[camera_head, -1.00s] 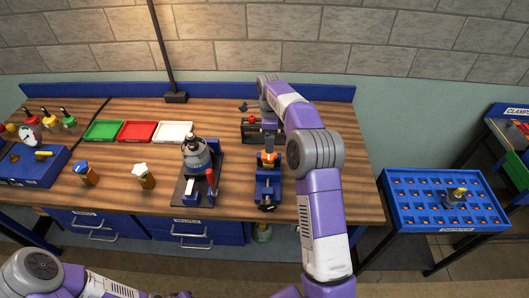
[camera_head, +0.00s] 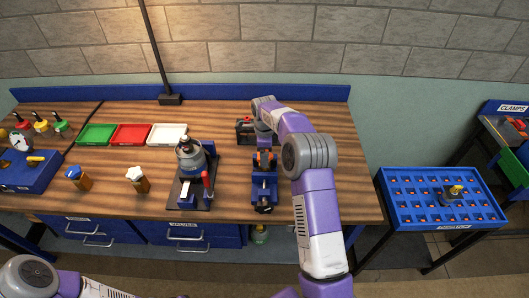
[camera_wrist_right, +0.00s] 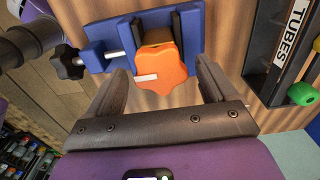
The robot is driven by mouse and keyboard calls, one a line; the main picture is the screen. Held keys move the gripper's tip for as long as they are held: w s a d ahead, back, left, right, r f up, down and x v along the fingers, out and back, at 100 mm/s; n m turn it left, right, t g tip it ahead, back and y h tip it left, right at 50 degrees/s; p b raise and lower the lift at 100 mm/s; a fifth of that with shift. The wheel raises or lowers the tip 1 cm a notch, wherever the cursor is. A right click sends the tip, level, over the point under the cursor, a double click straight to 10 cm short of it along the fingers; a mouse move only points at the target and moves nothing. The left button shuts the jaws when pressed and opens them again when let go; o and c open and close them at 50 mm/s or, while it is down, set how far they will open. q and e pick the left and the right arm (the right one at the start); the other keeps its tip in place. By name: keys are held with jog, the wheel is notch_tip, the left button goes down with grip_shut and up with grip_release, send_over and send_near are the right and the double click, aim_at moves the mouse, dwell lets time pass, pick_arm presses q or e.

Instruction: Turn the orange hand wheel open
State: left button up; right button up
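The orange hand wheel (camera_wrist_right: 162,72) is lobed, with a pale mark on it, and is mounted on a blue vise-like fixture (camera_wrist_right: 187,33) on the bench. The fixture also shows in the head view (camera_head: 264,188), with the wheel at its far end mostly hidden by my gripper. My right gripper (camera_wrist_right: 161,70) points down at the wheel. Its dark fingers are spread wide, one on each side of the wheel, with visible gaps; I cannot tell how deep they reach. In the head view it sits over the wheel (camera_head: 264,157). My left arm shows at lower left, its gripper out of view.
A grey device with a red handle (camera_head: 208,186) stands just left of the fixture. Behind it are green, red and white trays (camera_head: 168,134). A dark tube holder (camera_head: 245,131) is close behind my right gripper. Bench room right of my right arm is clear.

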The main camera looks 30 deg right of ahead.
jog(key=c, duration=0.9)
